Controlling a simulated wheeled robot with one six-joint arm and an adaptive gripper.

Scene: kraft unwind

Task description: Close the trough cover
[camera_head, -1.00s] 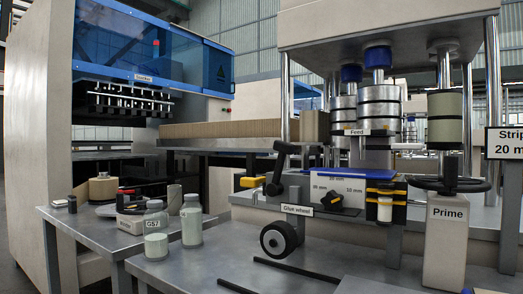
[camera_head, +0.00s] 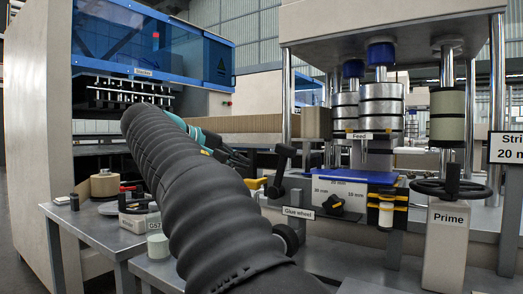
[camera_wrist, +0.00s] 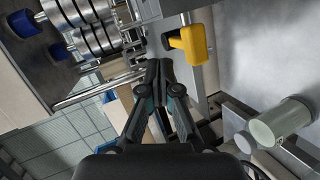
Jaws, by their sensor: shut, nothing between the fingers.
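The glue unit carries a "Glue wheel" label (camera_head: 298,212), a dial panel (camera_head: 340,194) and a flat blue plate (camera_head: 367,177) on top. I cannot tell for sure which part is the trough cover. A yellow-ended handle (camera_head: 257,183) sits at the unit's left side; a yellow handle (camera_wrist: 189,44) is also in the wrist view, right of my fingertips. My gripper (camera_wrist: 158,66) is shut and empty, apart from that handle. In the head view my gripper (camera_head: 243,162) is partly hidden behind my black-sleeved arm, near the unit's upper left.
A black crank lever (camera_head: 279,170) stands beside the unit. A "Prime" post (camera_head: 446,245) with a handwheel (camera_head: 451,190) is on the right. Metal rollers (camera_head: 381,108) stand behind. A translucent jar (camera_wrist: 281,121) is at right in the wrist view. My arm hides much of the front table.

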